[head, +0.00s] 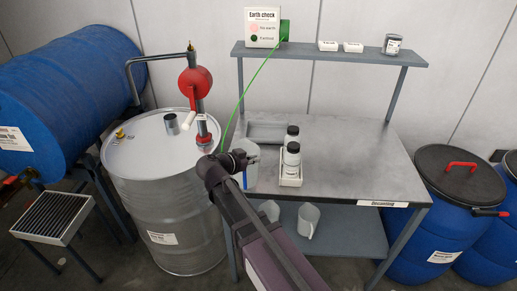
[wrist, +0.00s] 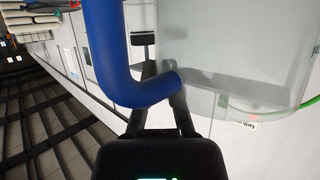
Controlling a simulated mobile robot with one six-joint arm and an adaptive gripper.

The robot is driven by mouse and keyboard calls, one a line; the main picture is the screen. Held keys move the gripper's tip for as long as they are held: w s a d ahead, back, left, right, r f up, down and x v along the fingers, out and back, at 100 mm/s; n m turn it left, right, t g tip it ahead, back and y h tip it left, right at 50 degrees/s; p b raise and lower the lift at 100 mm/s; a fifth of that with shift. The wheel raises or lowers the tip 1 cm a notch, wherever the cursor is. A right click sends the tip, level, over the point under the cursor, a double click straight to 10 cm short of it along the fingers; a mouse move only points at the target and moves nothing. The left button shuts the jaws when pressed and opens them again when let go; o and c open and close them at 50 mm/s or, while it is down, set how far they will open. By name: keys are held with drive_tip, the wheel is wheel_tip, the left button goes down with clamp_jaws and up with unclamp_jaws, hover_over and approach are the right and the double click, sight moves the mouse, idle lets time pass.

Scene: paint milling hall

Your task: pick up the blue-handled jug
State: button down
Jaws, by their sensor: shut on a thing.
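The blue-handled jug (head: 251,176) is a pale, translucent jug at the left end of the bench, partly hidden behind my arm. Its blue handle shows as a thin strip in the head view and as a large bent bar (wrist: 112,55) in the wrist view. The pale jug wall (wrist: 235,50) fills the upper right of the wrist view. My gripper (head: 243,156) is at the jug's upper part, shut on the handle; its dark fingers (wrist: 163,88) show beside the handle in the wrist view. I cannot tell whether the jug's base touches the bench.
Two dark-capped bottles (head: 292,154) stand in a white holder just right of the jug. A grey tray (head: 266,131) lies behind. A steel drum (head: 165,205) with a red pump (head: 195,84) stands left. A green wire (head: 250,80) runs down nearby. More jugs (head: 308,221) sit below.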

drive_tip(key=shift+s+a+r, duration=0.1)
drive_tip(key=shift+s+a, duration=0.1)
drive_tip(key=shift+s, duration=0.55)
drive_tip(key=shift+s+a+r, duration=0.1)
drive_tip(key=shift+s+a, duration=0.1)
drive_tip(key=shift+s, duration=0.5)
drive_tip(key=shift+s+a+r, duration=0.1)
drive_tip(key=shift+s+a, duration=0.1)
drive_tip(key=shift+s, duration=0.55)
